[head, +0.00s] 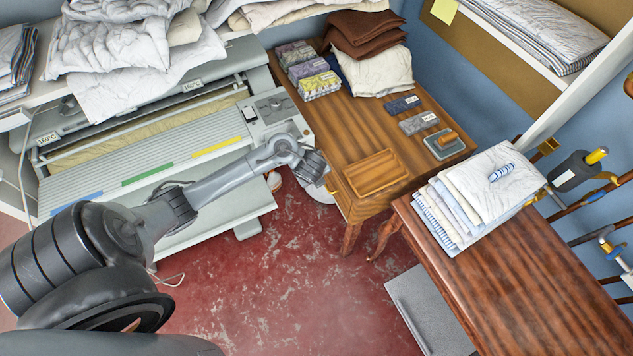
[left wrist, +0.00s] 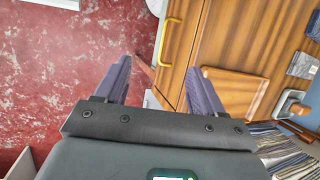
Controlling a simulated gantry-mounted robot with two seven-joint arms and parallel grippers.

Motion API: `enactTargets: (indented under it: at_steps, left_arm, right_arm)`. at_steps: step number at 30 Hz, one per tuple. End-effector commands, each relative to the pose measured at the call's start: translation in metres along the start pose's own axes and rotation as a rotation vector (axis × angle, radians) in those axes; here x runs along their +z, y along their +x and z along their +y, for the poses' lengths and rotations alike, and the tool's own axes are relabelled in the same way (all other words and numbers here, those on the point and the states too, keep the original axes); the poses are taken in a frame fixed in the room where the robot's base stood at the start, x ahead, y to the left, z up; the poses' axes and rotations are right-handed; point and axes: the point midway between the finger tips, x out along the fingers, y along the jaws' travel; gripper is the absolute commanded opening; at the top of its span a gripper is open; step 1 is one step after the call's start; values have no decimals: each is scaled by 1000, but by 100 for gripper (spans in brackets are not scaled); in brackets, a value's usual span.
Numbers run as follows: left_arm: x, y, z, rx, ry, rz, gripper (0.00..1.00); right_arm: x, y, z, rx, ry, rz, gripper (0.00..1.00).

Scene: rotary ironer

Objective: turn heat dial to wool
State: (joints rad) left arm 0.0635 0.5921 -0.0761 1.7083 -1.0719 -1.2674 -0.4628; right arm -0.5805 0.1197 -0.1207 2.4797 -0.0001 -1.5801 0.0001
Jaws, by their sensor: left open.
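The rotary ironer (head: 140,135) stands at the left in the head view. Its control panel (head: 268,108) is at its right end and has small dark and light controls. The heat dial and its markings are too small to pick out for certain. My left gripper (head: 318,172) is to the right of and nearer than the panel, over the gap between the ironer and the wooden table. In the left wrist view the gripper (left wrist: 158,72) is open with nothing between its two fingers. That view shows the floor and the wooden table, not the panel. My right gripper is not in view.
White linens (head: 125,45) are heaped above the ironer. The wooden table (head: 345,120) holds folded cloths, small packets and a wooden tray (head: 375,174). A second table (head: 530,285) with folded linens (head: 475,195) stands at the right. The red floor (head: 280,270) between is mostly clear.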

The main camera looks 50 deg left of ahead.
Motion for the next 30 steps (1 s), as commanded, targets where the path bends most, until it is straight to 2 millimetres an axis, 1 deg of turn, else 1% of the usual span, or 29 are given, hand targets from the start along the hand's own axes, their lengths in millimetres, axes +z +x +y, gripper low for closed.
enactTargets:
  at_steps: [1, 6, 20, 23, 26, 29, 30]
  left_arm:
    - [-5, 4, 2, -2, -8, 3, 69]
    - [-11, 5, 3, -8, -29, 6, 69]
    - [-12, 5, 4, -9, -33, 6, 69]
    - [-13, 5, 7, -2, -31, 7, 69]
    - [-20, 7, 22, 26, -25, 19, 69]
    - [-42, 8, 50, 74, -16, 56, 69]
    - [-56, 5, 64, 94, -12, 79, 69]
  right_arm:
    - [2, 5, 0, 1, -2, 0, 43]
    - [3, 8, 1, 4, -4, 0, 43]
    - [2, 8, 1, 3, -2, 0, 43]
    - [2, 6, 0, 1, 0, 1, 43]
    - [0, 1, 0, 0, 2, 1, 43]
    - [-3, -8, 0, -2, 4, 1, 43]
    - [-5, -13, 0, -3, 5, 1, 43]
